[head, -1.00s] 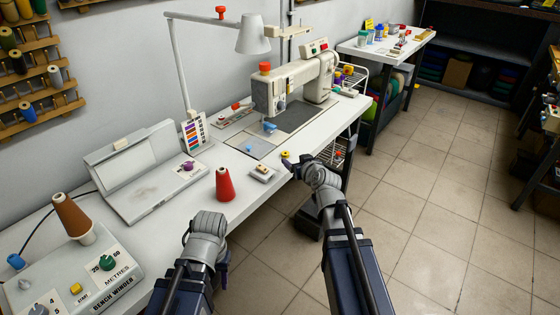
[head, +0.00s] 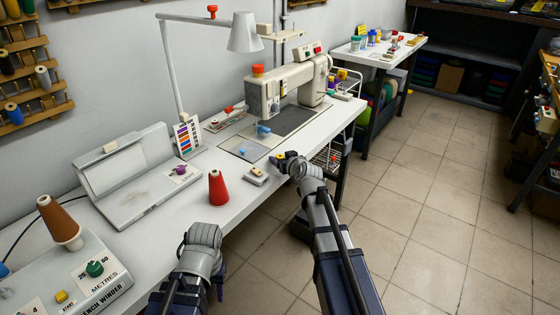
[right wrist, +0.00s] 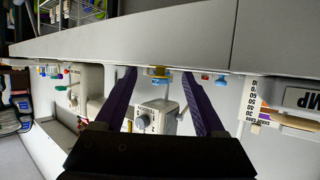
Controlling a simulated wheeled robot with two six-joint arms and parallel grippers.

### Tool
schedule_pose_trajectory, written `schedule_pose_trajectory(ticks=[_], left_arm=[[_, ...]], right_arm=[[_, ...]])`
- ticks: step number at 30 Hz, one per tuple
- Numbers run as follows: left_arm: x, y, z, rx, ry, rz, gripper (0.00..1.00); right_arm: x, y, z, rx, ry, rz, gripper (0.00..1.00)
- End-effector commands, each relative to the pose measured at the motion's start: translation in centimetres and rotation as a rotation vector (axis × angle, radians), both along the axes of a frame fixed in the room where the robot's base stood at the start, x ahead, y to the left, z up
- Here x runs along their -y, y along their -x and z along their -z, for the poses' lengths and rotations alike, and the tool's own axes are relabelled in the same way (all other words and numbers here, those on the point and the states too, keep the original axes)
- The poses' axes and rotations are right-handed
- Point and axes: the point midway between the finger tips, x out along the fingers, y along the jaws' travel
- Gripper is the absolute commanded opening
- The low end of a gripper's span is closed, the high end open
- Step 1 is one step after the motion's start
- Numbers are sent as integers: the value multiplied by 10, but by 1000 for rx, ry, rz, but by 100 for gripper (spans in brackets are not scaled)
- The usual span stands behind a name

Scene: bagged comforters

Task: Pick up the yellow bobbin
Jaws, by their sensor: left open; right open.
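The yellow bobbin (head: 280,156) is a small spot at the front edge of the white sewing table, partly hidden by my right gripper (head: 287,160). In the right wrist view, which looks upside down, a small yellow piece (right wrist: 159,71) lies in the gap between the purple fingertips of my right gripper (right wrist: 159,74), seemingly the bobbin. Those fingers are apart and nothing is clamped. I cannot tell how far beyond the tips it is. My left gripper (head: 218,270) is open, low in front of the table, mostly hidden by its own wrist.
The white table (head: 150,222) carries a sewing machine (head: 290,88), a red thread cone (head: 218,188), a small pale box (head: 256,177), an open grey case (head: 125,175) and a bench winder (head: 75,280) with a brown cone (head: 60,220). Tiled floor (head: 430,190) is free at right.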

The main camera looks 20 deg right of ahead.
Motion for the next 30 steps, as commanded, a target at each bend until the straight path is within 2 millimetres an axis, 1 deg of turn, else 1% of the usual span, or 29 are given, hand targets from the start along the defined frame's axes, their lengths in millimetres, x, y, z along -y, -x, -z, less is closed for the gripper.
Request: schedule_pose_trajectory(ticks=[4, 23, 30], left_arm=[[0, 0, -1, 0, 0, 0, 50], [0, 0, -1, 0, 0, 0, 50], [0, 0, -1, 0, 0, 0, 50]], right_arm=[[0, 1, -1, 0, 0, 0, 71], [0, 1, -1, 0, 1, 1, 0], [0, 1, -1, 0, 1, 1, 0]])
